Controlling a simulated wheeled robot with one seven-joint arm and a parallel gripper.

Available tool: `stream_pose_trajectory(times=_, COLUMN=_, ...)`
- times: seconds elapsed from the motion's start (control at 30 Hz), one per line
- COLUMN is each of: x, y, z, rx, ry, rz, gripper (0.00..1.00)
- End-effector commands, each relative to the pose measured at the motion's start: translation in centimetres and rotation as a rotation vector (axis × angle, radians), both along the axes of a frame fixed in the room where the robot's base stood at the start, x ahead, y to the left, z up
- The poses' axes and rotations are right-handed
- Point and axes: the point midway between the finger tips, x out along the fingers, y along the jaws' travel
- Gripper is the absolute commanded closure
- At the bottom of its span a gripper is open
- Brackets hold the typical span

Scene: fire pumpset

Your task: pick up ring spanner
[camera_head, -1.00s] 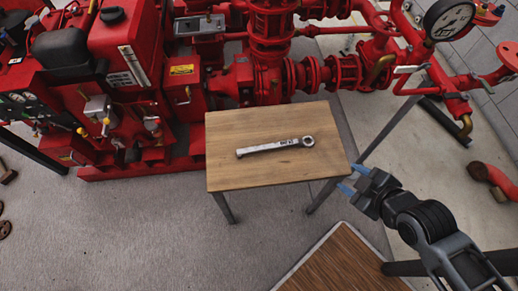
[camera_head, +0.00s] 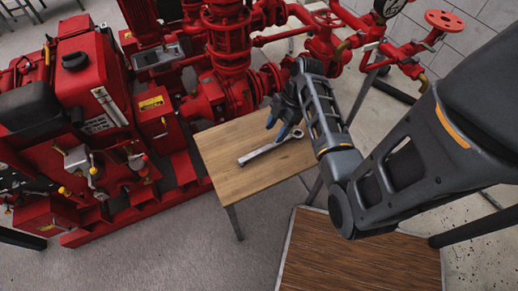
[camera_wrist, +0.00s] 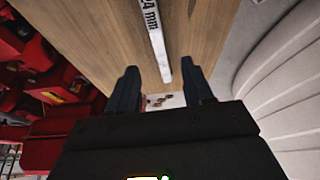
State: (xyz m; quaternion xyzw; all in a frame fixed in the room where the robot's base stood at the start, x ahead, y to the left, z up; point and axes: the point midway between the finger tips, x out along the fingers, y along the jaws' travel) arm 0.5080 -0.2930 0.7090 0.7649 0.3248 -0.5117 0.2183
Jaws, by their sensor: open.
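The ring spanner (camera_head: 268,148) is a long silver-grey tool lying flat on a small wooden table (camera_head: 222,167). In the wrist view the spanner's handle (camera_wrist: 158,42), with dark lettering, runs down from the top edge and ends near the space between my fingertips. My gripper (camera_head: 278,124) is open and empty, over the table close to the spanner; in the wrist view its two dark fingers (camera_wrist: 160,77) are apart, with the handle's end between their tips. I cannot tell the height gap.
A red pumpset (camera_head: 222,70) with pipes and valves stands right behind and left of the table. A brown wooden-topped surface (camera_head: 360,255) is in front at the right. Grey floor (camera_head: 170,240) is open at the front left.

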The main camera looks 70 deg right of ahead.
Motion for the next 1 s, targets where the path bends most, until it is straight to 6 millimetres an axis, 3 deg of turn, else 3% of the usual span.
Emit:
stream_pose_trajectory(times=0.63, x=2.2, y=2.1, z=-6.5, rx=0.005, ry=0.000, rz=0.005, gripper=0.49)
stream_pose_trajectory(times=0.93, x=2.3, y=2.2, z=-7.0, rx=0.002, ry=0.000, rz=0.004, gripper=0.49)
stream_pose_trajectory(times=1.0, x=2.3, y=2.2, z=-7.0, rx=0.002, ry=0.000, rz=0.004, gripper=0.55)
